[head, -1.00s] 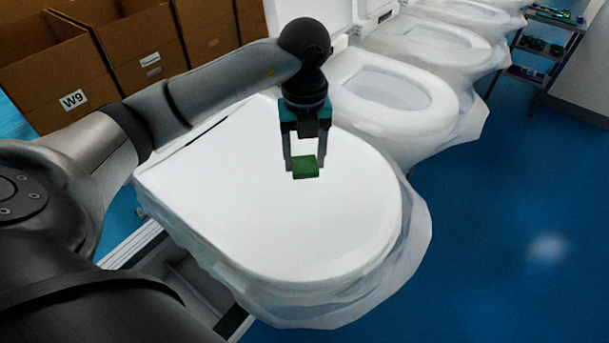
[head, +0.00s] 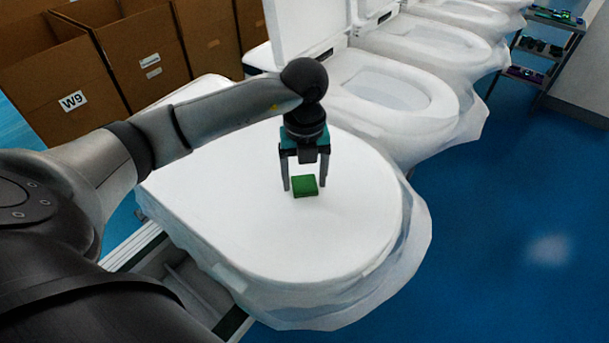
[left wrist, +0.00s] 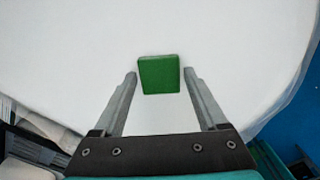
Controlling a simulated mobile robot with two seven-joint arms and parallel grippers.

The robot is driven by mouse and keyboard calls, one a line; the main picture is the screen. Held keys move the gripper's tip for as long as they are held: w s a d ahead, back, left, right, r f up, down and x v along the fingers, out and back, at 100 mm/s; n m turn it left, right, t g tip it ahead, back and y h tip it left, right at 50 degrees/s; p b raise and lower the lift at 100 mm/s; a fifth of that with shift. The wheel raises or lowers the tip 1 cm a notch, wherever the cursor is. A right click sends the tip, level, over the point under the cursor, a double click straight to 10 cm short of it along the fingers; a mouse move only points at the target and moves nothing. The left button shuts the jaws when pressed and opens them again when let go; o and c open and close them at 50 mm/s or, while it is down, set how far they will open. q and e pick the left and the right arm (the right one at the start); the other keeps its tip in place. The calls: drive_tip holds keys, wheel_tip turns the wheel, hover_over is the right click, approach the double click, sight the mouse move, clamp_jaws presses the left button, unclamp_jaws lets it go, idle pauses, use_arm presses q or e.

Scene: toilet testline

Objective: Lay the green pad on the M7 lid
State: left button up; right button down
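The green pad (head: 305,186) is a small flat square. It lies on the white closed lid (head: 230,205) of the nearest toilet, near the lid's middle. No M7 label is readable on the lid. My left gripper (head: 305,188) points down over the pad, one finger on each side, with a narrow gap at each side. In the left wrist view the pad (left wrist: 159,74) sits between the spread fingertips (left wrist: 160,74), apart from both. My right gripper is not in view.
Further toilets with open lids (head: 390,90) stand in a row behind, wrapped in clear plastic. Cardboard boxes (head: 140,50), one labelled W9, stand at the back left. A shelf rack (head: 540,50) is at the far right. The blue floor (head: 510,210) at right is clear.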

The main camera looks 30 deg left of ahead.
sight(305, 183)
use_arm(q)
drive_tip(key=shift+o, duration=1)
drive_tip(key=shift+r, duration=0.15)
wheel_tip(305, 183, up, 12)
